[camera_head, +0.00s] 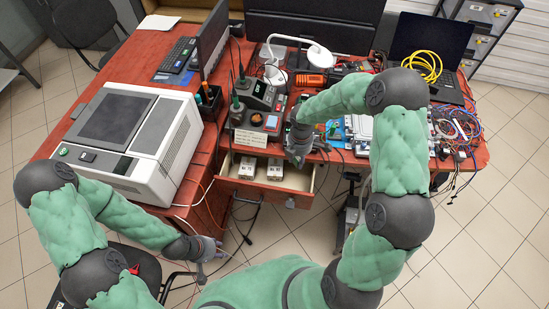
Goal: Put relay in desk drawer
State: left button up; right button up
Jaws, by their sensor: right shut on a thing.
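The desk drawer (227,188) is pulled open below the front edge of the red desk. Two small pale labelled blocks, one on the left (247,167) and one on the right (275,168), sit inside it. My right gripper (297,158) points down over the right side of the drawer, close to the desk's front edge. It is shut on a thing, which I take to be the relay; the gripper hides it. My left gripper (208,262) hangs low at the left, in front of the desk and away from the drawer. Its fingers are too small to read.
A large white machine (130,140) fills the left desk wing. Soldering equipment (260,120) stands behind the drawer, with a sign at its front. Cables, a laptop (432,45) and boards crowd the right side. Loose wires hang near the drawer.

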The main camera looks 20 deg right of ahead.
jog(key=shift+s+d+f+n, duration=0.1)
jog(key=shift+d+f+n, duration=0.2)
jog(key=shift+f+n, duration=0.3)
jog(key=d+b, duration=0.1)
jog(key=b, duration=0.7)
send_over(302, 186)
jog(key=shift+m, duration=0.4)
notch_tip(302, 186, down, 13)
jog(key=shift+s+r, duration=0.1)
notch_tip(302, 186, down, 5)
jog(key=b, duration=0.2)
jog(key=shift+b, duration=0.35)
